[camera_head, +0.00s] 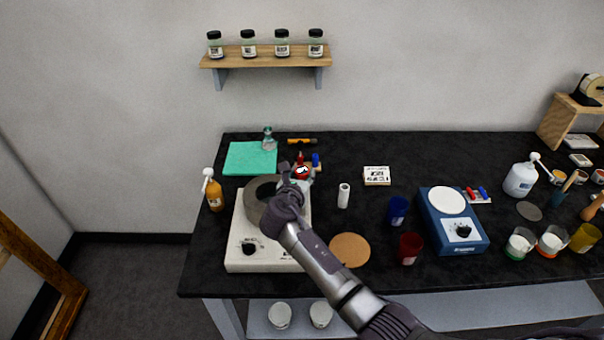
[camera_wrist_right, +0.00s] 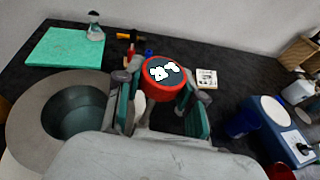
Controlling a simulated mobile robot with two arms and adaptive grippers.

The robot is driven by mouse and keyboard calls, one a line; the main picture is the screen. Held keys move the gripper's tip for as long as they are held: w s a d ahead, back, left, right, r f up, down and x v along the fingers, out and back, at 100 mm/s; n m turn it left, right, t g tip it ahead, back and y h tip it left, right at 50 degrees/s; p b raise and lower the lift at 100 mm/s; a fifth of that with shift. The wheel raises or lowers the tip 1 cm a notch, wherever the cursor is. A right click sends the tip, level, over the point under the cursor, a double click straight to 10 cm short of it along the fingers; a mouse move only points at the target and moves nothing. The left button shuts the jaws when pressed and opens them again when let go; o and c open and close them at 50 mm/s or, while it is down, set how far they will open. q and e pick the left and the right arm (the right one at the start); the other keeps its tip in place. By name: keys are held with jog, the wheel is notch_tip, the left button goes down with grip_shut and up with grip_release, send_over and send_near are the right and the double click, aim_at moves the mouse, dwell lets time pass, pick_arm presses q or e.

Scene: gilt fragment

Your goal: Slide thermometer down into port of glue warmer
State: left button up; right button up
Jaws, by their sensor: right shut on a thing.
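The thermometer (camera_head: 303,171) has a round red-rimmed head with a dark face and white marks. In the right wrist view the thermometer (camera_wrist_right: 163,76) sits between the two teal-padded fingers of my right gripper (camera_wrist_right: 160,98), which is shut on it. Its stem is hidden. The glue warmer (camera_head: 240,230) is a cream box with a black knob and a grey ring around a round well; the ring (camera_wrist_right: 28,110) is left of the gripper in the wrist view. My right gripper (camera_head: 296,178) is at the warmer's back right corner. I cannot make out the port. My left gripper is not in view.
A white cylinder (camera_head: 344,195), cork disc (camera_head: 350,250), cups and a blue hotplate (camera_head: 455,235) are right. Some bare black tabletop lies between them.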

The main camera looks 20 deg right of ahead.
jog(key=shift+f+b, duration=0.85)
jog(key=shift+f, duration=0.55)
jog(key=o, duration=1.1)
jog(key=shift+s+a, duration=0.1)
jog(key=shift+s, duration=0.1)
jog(key=v, duration=1.1)
jog(key=shift+s+a+r, duration=0.1)
jog(key=shift+s+r, duration=0.05)
jog(key=shift+s, duration=0.05)
